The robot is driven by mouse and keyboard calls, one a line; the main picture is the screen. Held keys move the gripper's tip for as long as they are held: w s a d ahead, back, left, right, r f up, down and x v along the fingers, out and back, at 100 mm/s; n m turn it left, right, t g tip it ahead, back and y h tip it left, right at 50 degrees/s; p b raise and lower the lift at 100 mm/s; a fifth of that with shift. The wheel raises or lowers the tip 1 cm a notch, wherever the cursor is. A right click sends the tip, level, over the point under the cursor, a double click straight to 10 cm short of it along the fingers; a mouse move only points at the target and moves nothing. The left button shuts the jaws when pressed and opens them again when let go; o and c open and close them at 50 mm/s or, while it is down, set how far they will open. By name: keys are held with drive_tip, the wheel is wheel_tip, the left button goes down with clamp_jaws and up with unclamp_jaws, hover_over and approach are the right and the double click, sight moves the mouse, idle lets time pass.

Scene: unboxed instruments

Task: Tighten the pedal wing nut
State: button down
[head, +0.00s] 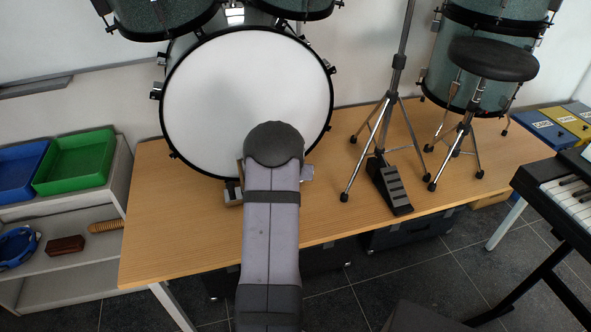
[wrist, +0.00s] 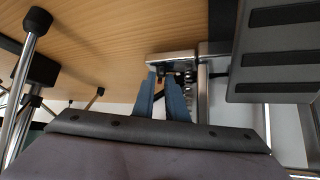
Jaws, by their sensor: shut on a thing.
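In the wrist view the bass drum pedal's footboard (wrist: 275,50), dark with ribbed strips, is at the upper right. Its bright metal clamp (wrist: 172,58) lies at the table surface near the middle. My gripper (wrist: 161,78) has its two blue fingers at this clamp, shut on the wing nut, which is mostly hidden between the fingertips. A coil spring shows just right of the fingers. In the head view my arm covers most of the pedal and my fingers; only metal edges show at its sides, in front of the white bass drum (head: 225,100).
The wooden table (head: 170,215) is bare at its left front. Right of my arm stand a hi-hat stand with its pedal (head: 390,188) and a round black stool (head: 490,60). Metal legs with rubber feet (wrist: 38,20) show at the wrist view's left. A keyboard (head: 565,190) is far right.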

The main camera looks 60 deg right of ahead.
drive_tip(key=c, duration=1.8)
unclamp_jaws()
drive_tip(key=shift+o, duration=0.2)
drive_tip(key=shift+r, duration=0.1)
drive_tip(key=v, duration=0.7)
drive_tip(key=shift+p, duration=0.35)
drive_tip(key=shift+a, duration=0.15)
drive_tip(key=shift+c, duration=0.4)
